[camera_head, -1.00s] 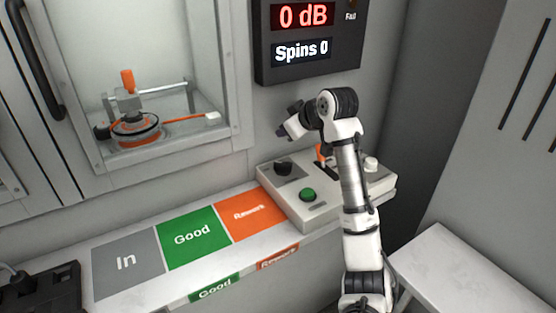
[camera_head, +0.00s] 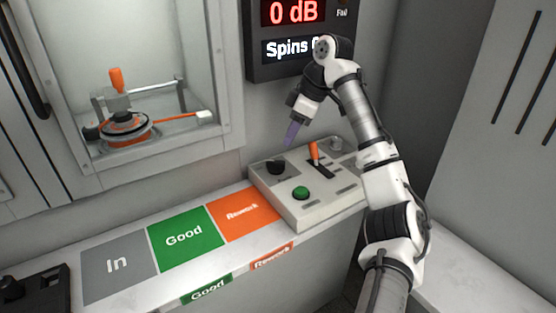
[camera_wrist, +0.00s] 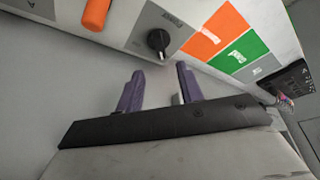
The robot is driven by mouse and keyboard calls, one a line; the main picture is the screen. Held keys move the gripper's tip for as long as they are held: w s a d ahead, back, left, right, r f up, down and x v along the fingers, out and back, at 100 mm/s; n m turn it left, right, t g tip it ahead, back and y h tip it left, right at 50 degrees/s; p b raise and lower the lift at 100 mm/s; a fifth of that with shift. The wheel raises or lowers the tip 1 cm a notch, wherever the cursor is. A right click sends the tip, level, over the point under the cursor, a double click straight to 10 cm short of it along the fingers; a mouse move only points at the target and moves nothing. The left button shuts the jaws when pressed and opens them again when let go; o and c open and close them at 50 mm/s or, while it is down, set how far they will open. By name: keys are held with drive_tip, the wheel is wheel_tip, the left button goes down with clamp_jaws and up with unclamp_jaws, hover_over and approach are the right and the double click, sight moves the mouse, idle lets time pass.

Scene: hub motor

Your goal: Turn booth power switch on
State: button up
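The control box (camera_head: 315,209) stands on the bench with a black rotary knob (camera_head: 276,167) on a dark plate at its left rear. In the wrist view the knob (camera_wrist: 158,42) has a pointer ridge and a small label too blurred to read surely. My gripper (camera_head: 290,136) hangs above and slightly right of the knob, apart from it. In the wrist view my gripper (camera_wrist: 157,77) has its two purple fingers spread with nothing between them, and the knob lies beyond the tips, roughly between them.
An orange lever (camera_head: 313,151), a green button (camera_head: 301,193) and a pale knob (camera_head: 336,144) share the box. A display (camera_head: 294,47) reading 0 dB hangs on the wall behind. Grey, green and orange (camera_head: 242,212) mats lie left, clear.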

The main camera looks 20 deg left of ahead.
sight(276, 161)
drive_tip(key=x, duration=0.9)
drive_tip(key=shift+a+f+b, duration=0.15)
drive_tip(key=shift+f+b, duration=0.05)
drive_tip(key=shift+b, duration=0.2)
drive_tip(key=shift+c, duration=0.5)
clamp_jaws()
